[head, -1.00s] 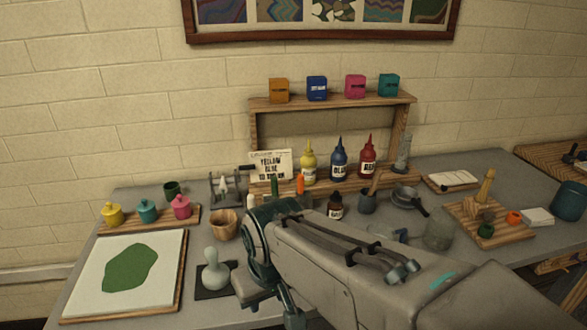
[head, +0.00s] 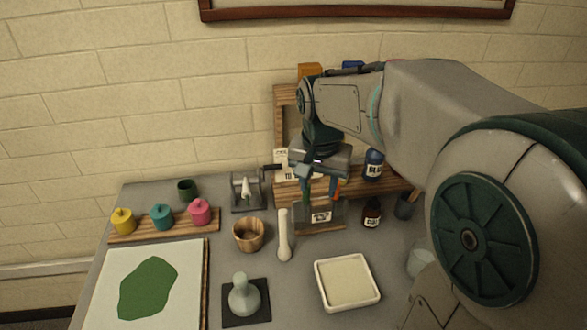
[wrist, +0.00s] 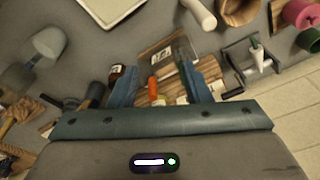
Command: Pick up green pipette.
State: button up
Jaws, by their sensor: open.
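The green pipette (wrist: 182,52) shows in the wrist view as a thin dark green shape near the right finger, partly hidden by it. An orange upright piece (wrist: 153,87) stands between the fingers in the wrist view. My gripper (head: 320,192) is open above the wooden shelf base, pointing down; its two blue fingers also show in the wrist view (wrist: 160,82). I see nothing held.
The wooden rack (head: 290,190) with a blue bottle (head: 373,166) is close beside my gripper. A small brown bottle (head: 371,213), a wooden cup (head: 248,234), a white pestle (head: 284,237) and a white tray (head: 347,282) stand in front. Colored pots (head: 161,217) sit at left.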

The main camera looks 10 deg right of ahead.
jog(key=w+a+r+m+p, duration=0.1)
jog(key=w+r+m+p, duration=0.15)
jog(key=w, duration=0.65)
send_over(306, 205)
jog(key=shift+m+g+h, duration=0.3)
jog(key=shift+m, duration=0.15)
jog(key=f, duration=0.8)
jog(key=shift+a+f, duration=0.2)
jog(key=shift+f, duration=0.2)
jog(key=shift+w+d+f+p, duration=0.15)
jog(key=shift+f+p, duration=0.1)
jog(key=shift+f, duration=0.7)
jog(key=shift+w+d+f+p, duration=0.1)
jog(key=shift+w+f+p, duration=0.15)
jog(key=shift+f, duration=0.7)
jog(key=shift+w+d+f+p, duration=0.1)
jog(key=shift+f+p, duration=0.15)
jog(key=shift+f, duration=0.7)
jog(key=c, duration=0.7)
